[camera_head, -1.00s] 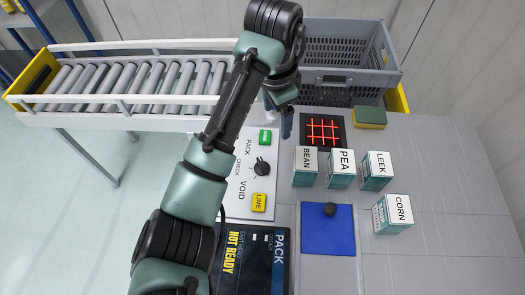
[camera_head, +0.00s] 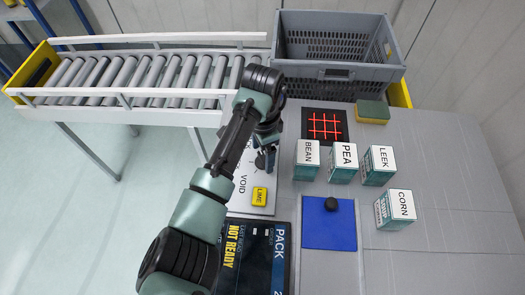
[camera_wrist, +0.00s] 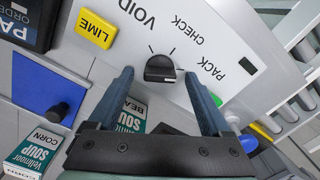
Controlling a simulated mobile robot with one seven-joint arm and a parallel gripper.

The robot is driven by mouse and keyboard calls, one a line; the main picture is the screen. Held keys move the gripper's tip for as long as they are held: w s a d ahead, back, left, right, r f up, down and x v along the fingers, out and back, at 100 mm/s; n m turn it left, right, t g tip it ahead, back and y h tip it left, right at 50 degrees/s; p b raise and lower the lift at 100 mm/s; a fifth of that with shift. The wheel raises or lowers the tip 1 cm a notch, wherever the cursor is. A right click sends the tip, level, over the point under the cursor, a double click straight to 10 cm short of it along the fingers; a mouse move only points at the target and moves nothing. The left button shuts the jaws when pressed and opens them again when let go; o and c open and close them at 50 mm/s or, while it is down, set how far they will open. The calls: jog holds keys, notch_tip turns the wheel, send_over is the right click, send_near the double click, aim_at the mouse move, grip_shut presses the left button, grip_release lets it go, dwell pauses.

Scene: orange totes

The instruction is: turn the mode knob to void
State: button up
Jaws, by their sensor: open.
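The black mode knob (camera_wrist: 160,68) sits on the pale panel (camera_wrist: 120,65), with the words VOID, CHECK and PACK arced around it in the wrist view. A small pale mark shows at its right side, towards PACK; I cannot tell whether it belongs to the knob or the panel. My gripper (camera_wrist: 159,76) is open, one fingertip on each side of the knob, with gaps showing. In the head view my gripper (camera_head: 268,162) is low over the panel, and the knob (camera_head: 260,160) is partly hidden by it.
A yellow LIME button (camera_head: 259,195) lies below the knob, and a display (camera_head: 250,262) reads NOT READY. Soup boxes (camera_head: 343,164), a blue pad (camera_head: 328,232) with a black knob, and a red-lined black square (camera_head: 324,118) are to the right. A grey crate (camera_head: 337,75) stands behind.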

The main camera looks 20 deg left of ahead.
jog(key=shift+f, duration=0.2)
grip_shut()
dwell(0.4)
